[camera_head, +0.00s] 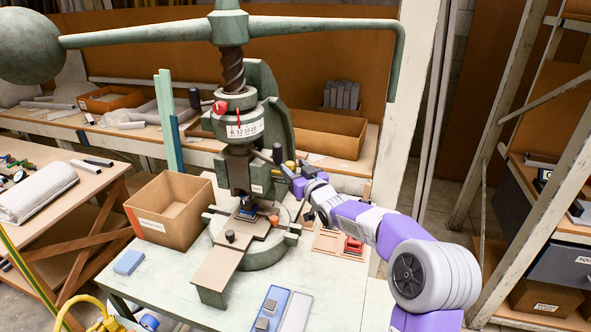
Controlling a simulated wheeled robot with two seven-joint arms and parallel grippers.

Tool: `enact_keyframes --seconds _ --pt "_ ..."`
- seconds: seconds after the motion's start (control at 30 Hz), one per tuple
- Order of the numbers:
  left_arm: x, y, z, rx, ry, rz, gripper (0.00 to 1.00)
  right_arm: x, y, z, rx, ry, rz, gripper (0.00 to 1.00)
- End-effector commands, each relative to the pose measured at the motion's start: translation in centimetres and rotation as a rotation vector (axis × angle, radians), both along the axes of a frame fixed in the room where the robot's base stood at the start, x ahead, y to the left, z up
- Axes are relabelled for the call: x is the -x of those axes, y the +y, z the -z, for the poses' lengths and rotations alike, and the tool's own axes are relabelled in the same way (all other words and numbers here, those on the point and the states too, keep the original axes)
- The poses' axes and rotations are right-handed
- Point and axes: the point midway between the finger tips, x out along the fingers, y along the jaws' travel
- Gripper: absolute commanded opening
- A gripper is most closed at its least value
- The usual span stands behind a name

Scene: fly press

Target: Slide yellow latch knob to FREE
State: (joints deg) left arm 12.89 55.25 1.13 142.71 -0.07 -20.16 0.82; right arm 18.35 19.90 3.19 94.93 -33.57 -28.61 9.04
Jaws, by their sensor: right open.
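The green fly press (240,150) stands on the pale bench, with a long ball-weighted arm across its top. A small yellow knob (290,164) shows at the right side of the press head, just above my right gripper (287,173). My right arm reaches in from the right, and its gripper is open close to the knob. I cannot tell whether the fingers touch the knob. The latch markings are too small to read here. My left gripper is not in view.
An open cardboard box (174,208) stands left of the press. A blue block (128,262) and a blue tray (270,310) lie on the bench. A wooden tray with a red piece (353,245) lies under my right arm. The bench's front left is mostly clear.

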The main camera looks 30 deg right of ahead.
Motion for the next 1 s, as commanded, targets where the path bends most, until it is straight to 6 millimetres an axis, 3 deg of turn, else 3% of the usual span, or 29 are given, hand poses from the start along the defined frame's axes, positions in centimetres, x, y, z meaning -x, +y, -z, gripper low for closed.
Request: enact_keyframes --seconds 0.17,0.53,1.0 --pt "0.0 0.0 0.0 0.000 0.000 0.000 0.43 1.5 -0.1 -0.1 0.001 -0.001 0.001 0.54" --pt "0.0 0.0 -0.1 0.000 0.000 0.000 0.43 6.7 -0.1 0.0 0.001 0.001 0.002 0.54" --pt "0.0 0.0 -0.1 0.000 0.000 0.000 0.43 7.5 -0.1 0.0 0.000 0.001 0.001 0.54"
